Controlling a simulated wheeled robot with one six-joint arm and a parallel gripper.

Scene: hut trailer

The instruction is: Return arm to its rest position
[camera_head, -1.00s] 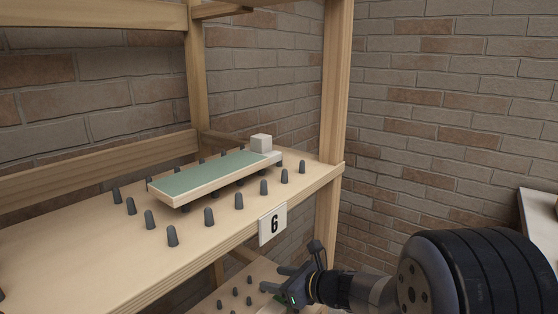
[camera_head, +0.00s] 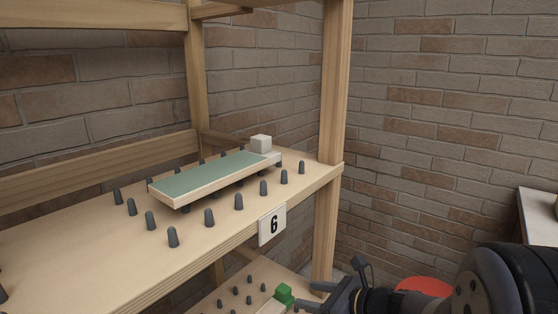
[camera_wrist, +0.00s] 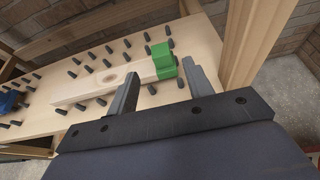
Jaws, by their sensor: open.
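My gripper (camera_head: 318,297) is low at the right of the head view, in front of the shelf's lower level. In the wrist view my gripper (camera_wrist: 160,88) shows two fingers spread apart with nothing held between them. Beyond the fingers, a light wooden board with a green block (camera_wrist: 162,62) at its end lies on the pegged lower shelf (camera_wrist: 60,75). The green block also shows in the head view (camera_head: 284,293), just left of the fingers. My gripper looks apart from it.
A wooden post (camera_head: 333,90) stands close by. A red round thing (camera_head: 424,286) and a white surface (camera_head: 538,212) are at right.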

